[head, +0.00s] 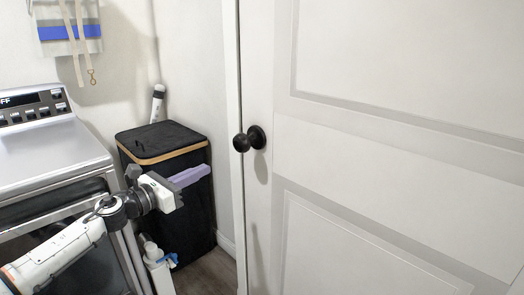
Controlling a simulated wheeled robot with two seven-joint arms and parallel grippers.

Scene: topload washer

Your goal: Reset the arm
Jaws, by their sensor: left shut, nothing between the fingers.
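My left arm comes in from the lower left, in front of the washer (52,148). Its left gripper (181,184) is shut and empty, pointing right in front of the black hamper (190,222). I cannot tell whether it touches the hamper; it appears apart from it. The washer has a silver top and a dark control panel (34,106) with a lit display. Its top surface looks closed. My right gripper is not in view.
A white door (380,150) with a black knob (250,139) fills the right. Little floor (212,270) is free.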

